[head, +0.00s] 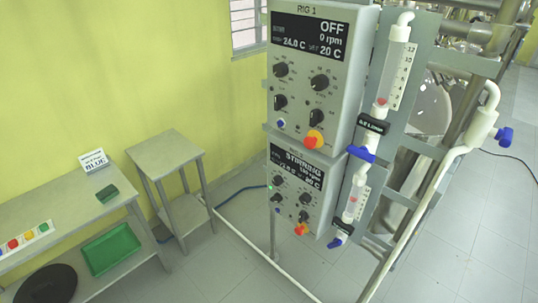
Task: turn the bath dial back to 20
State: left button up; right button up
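The upper control box (340,60), labelled RIG 1, has a dark display (310,36) reading OFF, 0 rpm, 24.0 C and SET 20 C. Below the display are black dials, among them an upper left dial (281,69), an upper right dial (320,82), a lower left dial (280,102) and a lower right dial (316,116). Their labels are too small to read. A lower control box (322,212) has a display (297,167) reading STIRRING; its small figures are blurred. It has similar black dials (305,199). Neither gripper is in view.
A small table (167,152) and a bench (60,215) stand left. Floor between is mostly clear.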

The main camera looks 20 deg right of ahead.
aim_at(305, 198)
jog(key=u, duration=1.05)
jog(key=i, duration=2.2)
jog(key=z, duration=3.35)
